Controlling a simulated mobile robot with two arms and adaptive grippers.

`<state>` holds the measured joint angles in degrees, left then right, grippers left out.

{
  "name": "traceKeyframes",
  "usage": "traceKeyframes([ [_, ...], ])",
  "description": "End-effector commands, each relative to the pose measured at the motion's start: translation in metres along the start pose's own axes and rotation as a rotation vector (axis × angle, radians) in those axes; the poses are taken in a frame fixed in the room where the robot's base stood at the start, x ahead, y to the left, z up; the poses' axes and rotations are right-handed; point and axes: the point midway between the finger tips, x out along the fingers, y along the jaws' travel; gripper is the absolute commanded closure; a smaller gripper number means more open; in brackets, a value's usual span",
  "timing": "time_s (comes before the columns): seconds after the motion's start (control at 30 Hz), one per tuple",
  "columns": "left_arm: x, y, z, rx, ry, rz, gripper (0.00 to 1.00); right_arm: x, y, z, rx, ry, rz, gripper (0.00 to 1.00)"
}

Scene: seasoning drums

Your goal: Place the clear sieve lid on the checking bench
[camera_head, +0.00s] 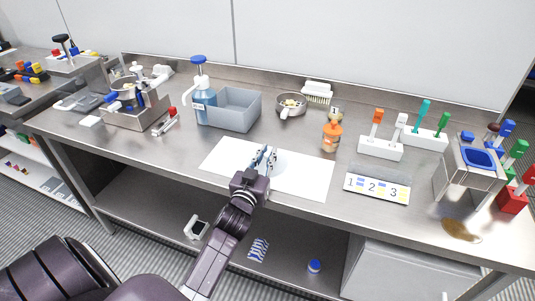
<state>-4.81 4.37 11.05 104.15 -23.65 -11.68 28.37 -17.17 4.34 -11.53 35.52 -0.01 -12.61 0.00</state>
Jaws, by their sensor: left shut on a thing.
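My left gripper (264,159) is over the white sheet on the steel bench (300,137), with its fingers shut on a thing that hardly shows. A round metal sieve (291,104) with pale contents stands behind the gripper. My right gripper is not in view.
The white sheet (311,180) is otherwise bare. Behind it stand a grey bin (234,109) and a blue pump bottle (200,91). To the right are an orange jar (331,138), a numbered card (377,188) and white racks (380,149). A brown spill (461,230) lies near the right front edge.

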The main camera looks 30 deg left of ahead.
Motion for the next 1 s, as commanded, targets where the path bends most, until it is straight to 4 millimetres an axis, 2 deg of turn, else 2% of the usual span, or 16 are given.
traceKeyframes([
  [0.03, 0.0, 0.0, 0.003, -0.001, 0.0, 0.0, 1.0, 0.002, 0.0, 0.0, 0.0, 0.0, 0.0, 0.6],
  [0.07, 0.0, 0.0, 0.002, 0.0, 0.0, 0.0, 0.83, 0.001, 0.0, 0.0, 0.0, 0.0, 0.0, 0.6],
  [0.2, 0.0, 0.0, 0.002, 0.0, -0.001, 0.0, 0.69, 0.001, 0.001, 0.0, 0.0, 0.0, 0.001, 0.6],
  [0.57, -0.002, 0.0, -0.001, 0.0, -0.002, 0.0, 0.69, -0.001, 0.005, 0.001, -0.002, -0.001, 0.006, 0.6],
  [0.73, -0.025, 0.0, 0.001, -0.001, -0.003, 0.0, 0.69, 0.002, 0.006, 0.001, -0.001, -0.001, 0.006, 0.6],
  [1.0, -0.08, 0.0, 0.002, -0.002, -0.004, -0.001, 0.69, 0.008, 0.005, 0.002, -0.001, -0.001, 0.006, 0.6],
])
